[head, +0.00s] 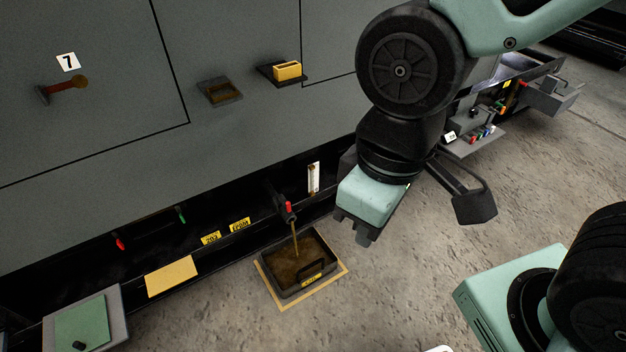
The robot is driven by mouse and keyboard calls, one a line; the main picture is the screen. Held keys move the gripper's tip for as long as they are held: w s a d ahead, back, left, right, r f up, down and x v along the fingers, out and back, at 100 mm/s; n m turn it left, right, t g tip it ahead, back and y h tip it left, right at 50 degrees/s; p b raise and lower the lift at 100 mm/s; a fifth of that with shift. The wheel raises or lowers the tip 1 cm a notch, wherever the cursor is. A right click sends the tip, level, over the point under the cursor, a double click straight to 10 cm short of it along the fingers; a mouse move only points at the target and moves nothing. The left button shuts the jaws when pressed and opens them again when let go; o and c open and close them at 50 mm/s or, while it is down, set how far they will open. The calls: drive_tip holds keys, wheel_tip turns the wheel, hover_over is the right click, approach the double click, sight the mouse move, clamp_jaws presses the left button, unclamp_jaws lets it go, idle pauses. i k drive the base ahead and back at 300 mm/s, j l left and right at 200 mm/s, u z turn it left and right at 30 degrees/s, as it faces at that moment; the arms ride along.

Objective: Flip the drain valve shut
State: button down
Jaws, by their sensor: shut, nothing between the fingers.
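The drain valve (280,201) sticks out from the dark lower edge of the enclosure, with a small red handle (288,207) at its end. A thin brown stream (295,236) runs down from it into a dark tray (262,276) on the floor, which holds brown liquid. My gripper (365,238) points down to the right of the valve, apart from it. Its fingers are shut and hold nothing. The exact angle of the red handle is too small to tell.
The tray stands on a yellow-edged floor mark (283,305). A white gauge strip (314,178) is right of the valve. Yellow labels (240,225) and red (119,243) and green (182,214) parts are to its left. Bare floor lies in front.

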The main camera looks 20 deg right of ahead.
sight(287, 205)
drive_tip(key=i+l+u, duration=0.25)
drive_tip(key=l+u, duration=0.25)
drive_tip(key=l, duration=0.2)
drive_tip(key=i+l, duration=0.1)
drive_tip(key=i, duration=0.5)
